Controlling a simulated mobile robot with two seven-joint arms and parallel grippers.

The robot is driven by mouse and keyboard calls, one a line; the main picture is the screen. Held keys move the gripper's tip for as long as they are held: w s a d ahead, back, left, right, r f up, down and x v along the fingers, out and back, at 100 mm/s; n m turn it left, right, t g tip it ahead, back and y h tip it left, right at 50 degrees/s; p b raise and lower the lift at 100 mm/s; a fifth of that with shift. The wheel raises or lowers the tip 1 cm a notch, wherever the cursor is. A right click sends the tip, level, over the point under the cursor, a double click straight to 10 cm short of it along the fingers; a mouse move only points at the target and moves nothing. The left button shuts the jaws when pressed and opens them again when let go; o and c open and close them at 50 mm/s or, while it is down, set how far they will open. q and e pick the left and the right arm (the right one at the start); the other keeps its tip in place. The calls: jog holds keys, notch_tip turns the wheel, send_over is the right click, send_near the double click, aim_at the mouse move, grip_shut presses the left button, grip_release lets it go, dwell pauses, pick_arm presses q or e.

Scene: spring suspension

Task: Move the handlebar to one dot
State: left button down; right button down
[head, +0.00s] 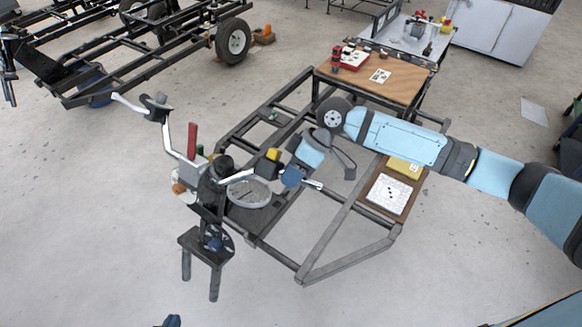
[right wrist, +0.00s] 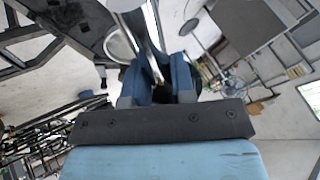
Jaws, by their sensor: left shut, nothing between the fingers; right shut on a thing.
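The handlebar (head: 168,138) is a bent grey bar across a dark upright assembly (head: 210,190) in the head view. Its left end has a black fitting, and its right end reaches my right gripper (head: 293,178). My right gripper's blue fingers are shut on the bar near that end. In the right wrist view the fingers (right wrist: 168,82) close around a thin grey bar. Only a small blue tip of my left gripper (head: 172,320) shows at the bottom edge, apart from the handlebar. I cannot make out any dot on the assembly.
A dark metal frame (head: 345,262) lies around and behind the assembly. A wooden board (head: 404,84) carries red items. A white sheet with dark marks (head: 388,195) lies at right. A wheeled frame (head: 150,62) stands back left. The floor at left is clear.

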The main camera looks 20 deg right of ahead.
jog(key=shift+w+r, duration=0.1)
jog(key=shift+r, duration=0.1)
jog(key=c, duration=1)
grip_release()
jog(key=shift+a, duration=0.1)
jog(key=shift+o, duration=0.2)
jog(key=shift+d+r, duration=0.25)
jog(key=b+v, duration=0.1)
jog(key=v, duration=1.2)
jog(key=shift+b, duration=0.4)
jog(key=shift+r, duration=0.1)
jog(key=shift+d, duration=0.1)
